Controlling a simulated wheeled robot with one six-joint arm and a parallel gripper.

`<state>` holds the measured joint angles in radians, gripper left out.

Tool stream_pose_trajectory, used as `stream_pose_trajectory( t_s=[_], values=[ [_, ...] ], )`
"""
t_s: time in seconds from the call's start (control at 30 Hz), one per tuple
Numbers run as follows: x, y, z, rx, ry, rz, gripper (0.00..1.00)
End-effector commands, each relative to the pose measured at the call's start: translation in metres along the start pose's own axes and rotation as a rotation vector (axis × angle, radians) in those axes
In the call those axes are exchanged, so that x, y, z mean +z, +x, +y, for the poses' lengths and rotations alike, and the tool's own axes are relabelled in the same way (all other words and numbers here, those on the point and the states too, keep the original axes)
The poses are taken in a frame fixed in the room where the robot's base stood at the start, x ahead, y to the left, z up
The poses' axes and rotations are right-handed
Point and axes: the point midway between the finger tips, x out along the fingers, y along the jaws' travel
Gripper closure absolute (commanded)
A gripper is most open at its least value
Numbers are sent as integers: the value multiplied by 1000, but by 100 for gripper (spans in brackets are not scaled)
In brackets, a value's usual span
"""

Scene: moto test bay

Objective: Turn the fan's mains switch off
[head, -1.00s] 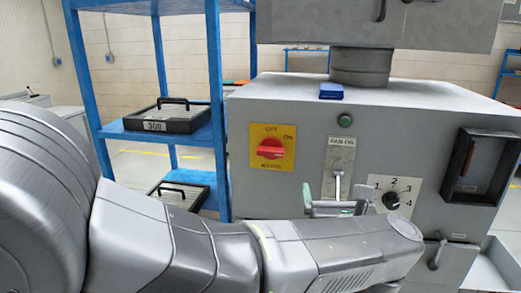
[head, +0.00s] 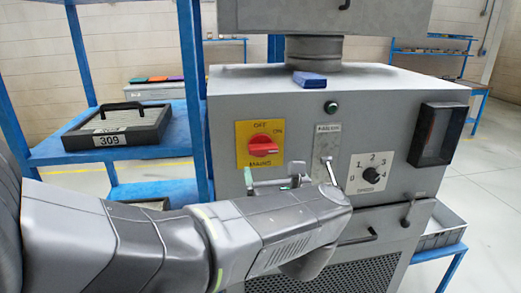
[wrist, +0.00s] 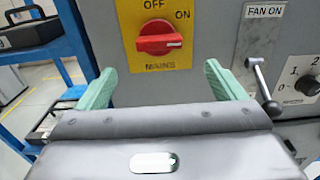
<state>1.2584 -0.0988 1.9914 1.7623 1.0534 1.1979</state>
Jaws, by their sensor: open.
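The mains switch (head: 262,147) is a red rotary knob on a yellow plate on the grey cabinet's front. OFF is marked at the top and ON at the upper right. In the wrist view, the knob (wrist: 160,44) lies about horizontal, on the ON side rather than up at OFF. My gripper (head: 273,178) is open and empty, just below the plate in the head view. In the wrist view, my gripper's green fingertips (wrist: 160,70) spread to either side of the knob, below it and apart from it. The fan lever (head: 329,170) is right of my gripper.
A speed dial (head: 373,176) and a dark-framed window (head: 436,134) are farther right on the cabinet (head: 228,113). A green button (head: 331,107) is above the lever. A blue shelf (head: 185,126) with a case marked 309 (head: 116,127) stands left.

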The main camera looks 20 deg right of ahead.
Motion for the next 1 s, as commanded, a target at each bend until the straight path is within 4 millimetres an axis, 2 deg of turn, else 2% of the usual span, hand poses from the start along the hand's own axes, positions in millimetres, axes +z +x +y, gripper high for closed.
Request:
stream_pose_trajectory(
  t_s=[0.6, 0.8, 1.0],
  values=[
    [0, 99, 1, 4, 1, 3, 10],
    [0, 116, 1, 2, 1, 2, 10],
    [0, 120, 1, 0, 0, 0, 10]
  ],
)
